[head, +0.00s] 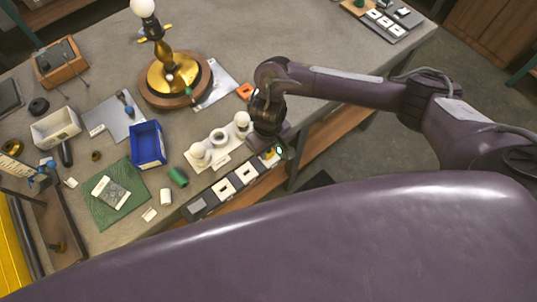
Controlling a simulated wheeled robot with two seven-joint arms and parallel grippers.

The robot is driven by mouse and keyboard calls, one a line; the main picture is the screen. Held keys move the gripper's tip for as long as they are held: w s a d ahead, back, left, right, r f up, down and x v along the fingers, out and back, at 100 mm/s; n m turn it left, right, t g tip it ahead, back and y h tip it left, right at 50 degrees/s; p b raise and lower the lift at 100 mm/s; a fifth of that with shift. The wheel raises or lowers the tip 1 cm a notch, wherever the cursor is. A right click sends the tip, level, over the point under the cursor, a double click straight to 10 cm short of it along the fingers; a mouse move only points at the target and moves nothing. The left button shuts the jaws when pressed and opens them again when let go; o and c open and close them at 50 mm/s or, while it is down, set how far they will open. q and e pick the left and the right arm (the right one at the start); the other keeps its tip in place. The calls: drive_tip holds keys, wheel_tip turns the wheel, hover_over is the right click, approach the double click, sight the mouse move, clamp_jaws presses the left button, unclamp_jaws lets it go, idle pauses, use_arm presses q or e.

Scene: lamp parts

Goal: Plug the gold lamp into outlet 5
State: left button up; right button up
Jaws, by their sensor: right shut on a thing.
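The gold lamp (170,78) stands upright on a round brown wooden base at the back of the table, with a white bulb (143,8) on top. A dark strip of outlets (235,183) with white socket plates runs along the table's front edge. My right gripper (268,146) points down at the strip's right end. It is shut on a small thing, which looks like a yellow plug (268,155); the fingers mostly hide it. I cannot tell whether it touches a socket, and no outlet numbers are readable. My left gripper is not in view.
A white holder with bulbs (219,140) stands just behind the strip, close left of my right gripper. A blue bin (148,144), green mat (116,195) and green cylinder (178,177) lie farther left. Another socket strip (384,20) is at the back right.

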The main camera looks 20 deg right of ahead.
drive_tip(key=shift+s+f+p, duration=0.1)
drive_tip(key=shift+f+p, duration=0.35)
drive_tip(key=shift+f, duration=0.05)
idle(1.2)
drive_tip(key=o, duration=1.1)
drive_tip(key=shift+o, duration=0.2)
wheel_tip(320, 180, up, 8)
drive_tip(key=p, duration=0.2)
drive_tip(key=shift+p, duration=0.35)
drive_tip(key=shift+f, duration=0.1)
